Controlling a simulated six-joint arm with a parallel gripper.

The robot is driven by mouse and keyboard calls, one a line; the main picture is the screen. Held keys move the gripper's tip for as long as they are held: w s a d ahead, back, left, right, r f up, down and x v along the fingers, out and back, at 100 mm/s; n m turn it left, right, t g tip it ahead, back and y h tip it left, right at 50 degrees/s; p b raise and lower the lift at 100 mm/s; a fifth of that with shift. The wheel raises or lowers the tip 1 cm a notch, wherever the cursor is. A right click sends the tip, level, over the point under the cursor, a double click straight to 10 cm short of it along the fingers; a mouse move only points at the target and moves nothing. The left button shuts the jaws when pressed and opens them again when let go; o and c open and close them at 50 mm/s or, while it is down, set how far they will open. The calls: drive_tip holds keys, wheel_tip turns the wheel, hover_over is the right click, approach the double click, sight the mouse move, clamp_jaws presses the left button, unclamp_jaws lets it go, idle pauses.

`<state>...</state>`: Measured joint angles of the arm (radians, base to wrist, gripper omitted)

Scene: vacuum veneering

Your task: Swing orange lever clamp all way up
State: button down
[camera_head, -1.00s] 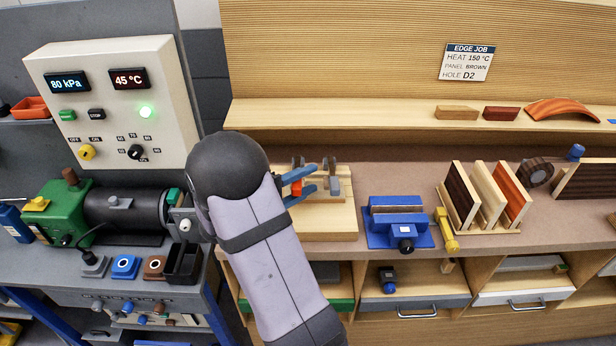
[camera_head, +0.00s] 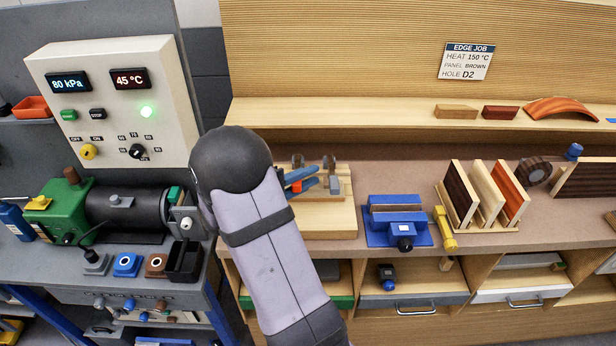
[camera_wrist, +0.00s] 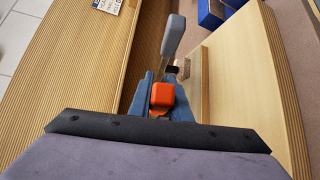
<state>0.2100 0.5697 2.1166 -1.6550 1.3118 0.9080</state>
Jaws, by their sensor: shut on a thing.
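The orange grip of the lever clamp (camera_wrist: 162,96) sits between the blue fingers of my gripper (camera_wrist: 164,88) in the wrist view. My gripper is shut on it. A grey bar (camera_wrist: 173,37) shows beyond the grip in the wrist view, tilted. In the head view my gripper (camera_head: 306,180) is over the light wooden board (camera_head: 330,221), with a bit of orange showing at the fingers. Grey clamp parts (camera_head: 334,186) stand on the board just right of the fingertips. My own arm hides the left part of the board and clamp.
A blue vise (camera_head: 396,228) stands on the bench right of the board. A yellow tool (camera_head: 446,230) and a rack of upright panels (camera_head: 487,193) lie further right. A wooden shelf (camera_head: 370,112) runs behind. A control box (camera_head: 112,102) stands at left.

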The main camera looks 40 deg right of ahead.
drive_tip(key=shift+w+d+r+n+y+p, duration=0.15)
drive_tip(key=shift+r+n+y+p, duration=0.2)
drive_tip(key=shift+r+p, duration=0.6)
drive_tip(key=w+d+r+n+g+y+p, duration=0.3)
drive_tip(key=w+d+r+n+y+p, duration=0.1)
drive_tip(key=p, duration=1.2)
drive_tip(key=shift+w+d+r+g+y, duration=0.45)
drive_tip(key=shift+r+y, duration=0.5)
drive_tip(key=shift+r, duration=0.3)
drive_tip(key=c, duration=1.6)
unclamp_jaws()
drive_tip(key=shift+c, duration=0.2)
